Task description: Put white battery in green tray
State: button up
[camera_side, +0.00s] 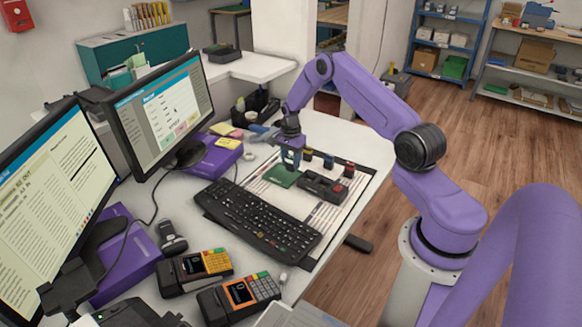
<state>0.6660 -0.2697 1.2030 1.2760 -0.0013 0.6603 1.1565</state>
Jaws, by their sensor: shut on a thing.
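The green tray (281,177) is a small flat green square on the paper-covered mat, behind the black keyboard. My gripper (291,164) points down just above the tray's back edge. I cannot tell whether the held thing touches the tray.
Several small dark and coloured pieces, one yellow-topped (308,154) and one red-topped (349,170), stand right of my gripper. A black device with red (322,187) lies beside the tray. The keyboard (257,217), two payment terminals (240,297) and monitors (165,110) fill the front and left.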

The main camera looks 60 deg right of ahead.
aim_at(291, 171)
jog(key=shift+f, duration=1.4)
jog(key=shift+f, duration=0.1)
jog(key=o, duration=1.1)
